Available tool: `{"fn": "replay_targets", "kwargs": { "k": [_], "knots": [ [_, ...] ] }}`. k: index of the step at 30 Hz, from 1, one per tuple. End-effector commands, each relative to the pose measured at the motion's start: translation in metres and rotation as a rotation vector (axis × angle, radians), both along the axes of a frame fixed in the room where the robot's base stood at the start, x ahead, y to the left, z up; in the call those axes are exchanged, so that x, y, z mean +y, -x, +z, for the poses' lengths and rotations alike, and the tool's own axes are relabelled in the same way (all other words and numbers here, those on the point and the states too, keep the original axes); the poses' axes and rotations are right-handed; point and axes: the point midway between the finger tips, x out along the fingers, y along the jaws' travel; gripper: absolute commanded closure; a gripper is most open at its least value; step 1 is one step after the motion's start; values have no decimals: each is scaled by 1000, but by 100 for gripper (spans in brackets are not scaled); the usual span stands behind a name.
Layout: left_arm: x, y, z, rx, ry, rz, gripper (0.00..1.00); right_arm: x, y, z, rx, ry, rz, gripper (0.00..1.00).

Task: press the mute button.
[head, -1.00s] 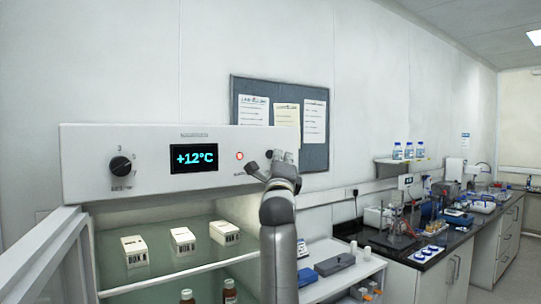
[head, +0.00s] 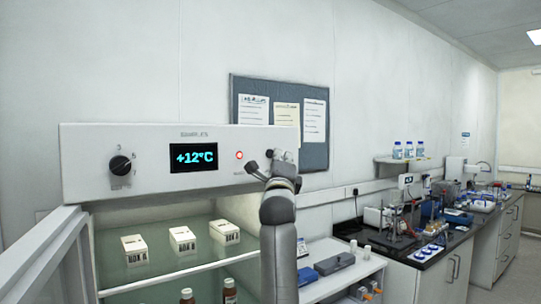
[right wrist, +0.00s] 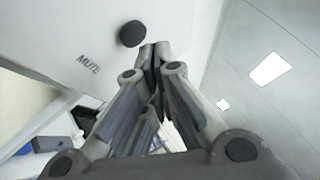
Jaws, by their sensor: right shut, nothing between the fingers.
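The mute button is a round black knob (head: 269,153) at the right end of the white front panel (head: 110,188), right of a glowing red ring light. In the right wrist view the black button (right wrist: 133,34) stands above the printed word MUTE. My right gripper (head: 267,170) is in front of the panel's right end, just below the button. In the wrist view its fingers (right wrist: 154,50) are together and empty, their tips close beside the button. I cannot tell whether they touch the panel. My left gripper is not in view.
A white shelf unit (head: 345,280) and a lab bench stand to the right.

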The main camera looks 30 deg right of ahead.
Motion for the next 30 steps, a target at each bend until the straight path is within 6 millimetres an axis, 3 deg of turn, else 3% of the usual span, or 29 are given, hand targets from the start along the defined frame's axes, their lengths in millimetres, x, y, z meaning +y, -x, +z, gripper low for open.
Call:
{"fn": "replay_targets", "kwargs": {
  "k": [30],
  "knots": [
    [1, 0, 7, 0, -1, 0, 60, 1, -11, 1, 0, 0, 0, 100]
  ]
}}
